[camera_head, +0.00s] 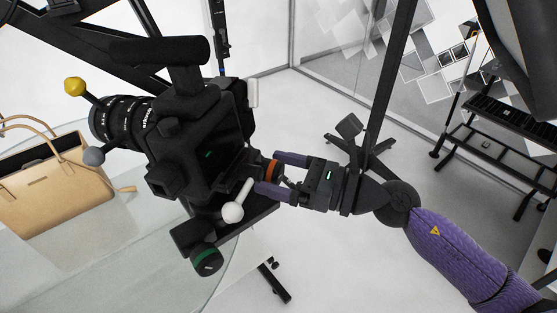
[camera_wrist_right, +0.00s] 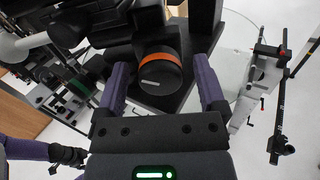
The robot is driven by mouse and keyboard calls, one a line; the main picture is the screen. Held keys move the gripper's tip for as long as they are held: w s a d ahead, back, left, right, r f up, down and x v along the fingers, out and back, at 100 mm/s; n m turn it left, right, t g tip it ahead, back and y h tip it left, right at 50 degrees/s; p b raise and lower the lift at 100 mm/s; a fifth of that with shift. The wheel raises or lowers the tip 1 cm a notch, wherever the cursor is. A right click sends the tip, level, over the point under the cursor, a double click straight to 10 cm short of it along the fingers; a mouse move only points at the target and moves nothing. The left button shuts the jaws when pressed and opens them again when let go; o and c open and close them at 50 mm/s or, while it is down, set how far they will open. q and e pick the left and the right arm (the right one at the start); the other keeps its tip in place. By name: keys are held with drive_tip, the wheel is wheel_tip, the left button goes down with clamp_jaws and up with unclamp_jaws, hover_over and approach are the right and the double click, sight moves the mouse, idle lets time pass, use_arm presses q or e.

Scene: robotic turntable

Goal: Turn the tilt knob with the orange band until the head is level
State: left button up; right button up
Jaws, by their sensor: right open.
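The tilt knob with the orange band (camera_head: 272,170) is on the side of the tripod head under a black camera (camera_head: 195,130). In the right wrist view the knob (camera_wrist_right: 160,76) is a black cylinder with a pale line on its face, the orange band behind it. My right gripper (camera_head: 267,173) is open, its two purple fingers on either side of the knob; a gap shows at both sides in the wrist view. The camera looks slanted in the head view; I cannot tell its exact tilt. My left gripper is not in the head view.
A green-banded knob (camera_head: 207,259) and a white ball-ended lever (camera_head: 233,211) sit close below my right gripper. Yellow (camera_head: 75,86) and grey ball handles flank the lens. A tan bag (camera_head: 60,185) is on the glass table (camera_head: 130,270). Floor at right is partly clear.

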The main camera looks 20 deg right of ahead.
drive_tip(key=shift+w+a, duration=0.1)
drive_tip(key=shift+a, duration=0.05)
clamp_jaws()
drive_tip(key=shift+m, duration=0.3)
drive_tip(key=m+p, duration=0.2)
drive_tip(key=shift+r+m, duration=0.1)
drive_tip(key=shift+m, duration=0.2)
drive_tip(key=m+p, duration=0.2)
drive_tip(key=m, duration=0.2)
drive_tip(key=shift+m+p, duration=0.3)
drive_tip(key=m+p, duration=0.2)
drive_tip(key=m, duration=0.2)
drive_tip(key=shift+m+p, duration=0.8)
drive_tip(key=shift+m, duration=0.8)
